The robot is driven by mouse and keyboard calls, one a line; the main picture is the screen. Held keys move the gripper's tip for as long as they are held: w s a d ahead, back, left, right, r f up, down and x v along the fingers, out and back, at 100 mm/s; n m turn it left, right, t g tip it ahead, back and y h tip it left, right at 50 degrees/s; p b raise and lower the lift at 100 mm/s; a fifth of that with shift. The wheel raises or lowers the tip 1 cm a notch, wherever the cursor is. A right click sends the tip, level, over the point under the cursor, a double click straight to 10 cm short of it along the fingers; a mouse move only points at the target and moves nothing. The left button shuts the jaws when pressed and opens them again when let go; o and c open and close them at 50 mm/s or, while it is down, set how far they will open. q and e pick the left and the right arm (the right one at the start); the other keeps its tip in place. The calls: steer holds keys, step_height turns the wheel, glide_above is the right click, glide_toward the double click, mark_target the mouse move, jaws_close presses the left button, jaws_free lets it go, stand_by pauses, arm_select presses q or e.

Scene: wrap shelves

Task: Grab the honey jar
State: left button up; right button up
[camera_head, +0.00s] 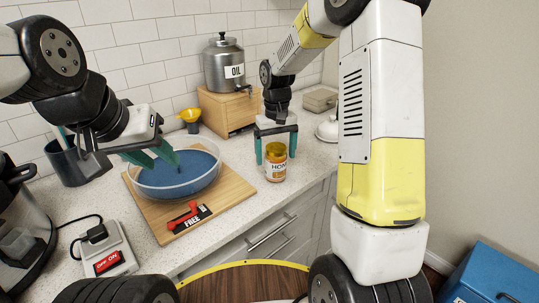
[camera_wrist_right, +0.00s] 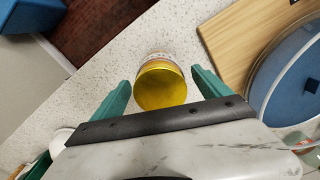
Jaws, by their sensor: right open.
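The honey jar (camera_head: 275,163) stands upright near the front edge of the counter, with a gold lid and a label reading HON. In the right wrist view its gold lid (camera_wrist_right: 161,85) shows between the two fingers. My right gripper (camera_head: 276,155) is open, with its green fingers on either side of the jar and a gap to each finger. The right wrist view shows the open right gripper (camera_wrist_right: 163,92) with nothing in its grip. My left gripper (camera_head: 166,160) is above the glass bowl at the left; its green fingers look slightly apart.
A glass bowl of blue contents (camera_head: 180,190) stands on a wooden board (camera_head: 236,193) left of the jar. An oil dispenser (camera_head: 224,65) stands on a wooden box (camera_head: 225,110) behind. A white switch box (camera_head: 105,252) is at front left. A blue box (camera_head: 490,275) is at lower right.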

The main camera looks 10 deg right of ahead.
steer(key=shift+f, duration=0.65)
jaws_close()
steer(key=shift+r, duration=0.15)
